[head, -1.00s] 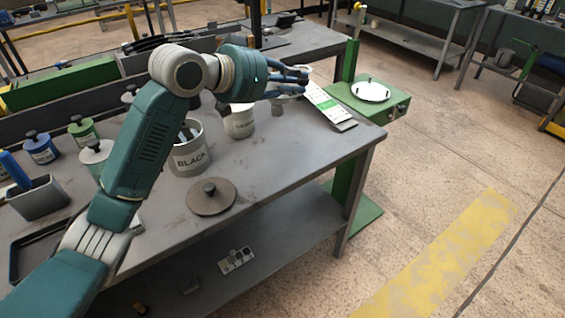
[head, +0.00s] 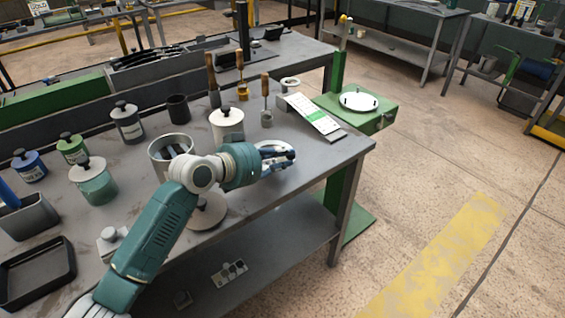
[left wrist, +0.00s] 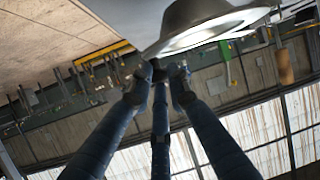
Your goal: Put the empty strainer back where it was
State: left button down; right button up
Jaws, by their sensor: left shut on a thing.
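The strainer (head: 275,147) is a pale grey, round, shallow cone with a broad rim. My left gripper (head: 283,158) is shut on it, above the front right part of the workbench (head: 318,158). In the left wrist view the strainer (left wrist: 190,20) shows at the top as a grey cone with a bright rim, and the blue fingers of the left gripper (left wrist: 160,75) meet just below it. The fingers hide part of it, and its inside cannot be seen clearly. My right gripper is not in view.
Wooden-handled tools (head: 266,95), a small pale ring-topped pot (head: 289,83) and a white-green chart (head: 315,116) stand behind. A green stand (head: 375,120) adjoins the right edge.

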pick_arm(q)
notch_tip(320, 180, down, 2)
jog(key=shift+f, duration=0.1)
jog(key=shift+f, duration=0.15)
jog(key=c, duration=1.6)
grip_release()
jog(key=shift+c, duration=0.2)
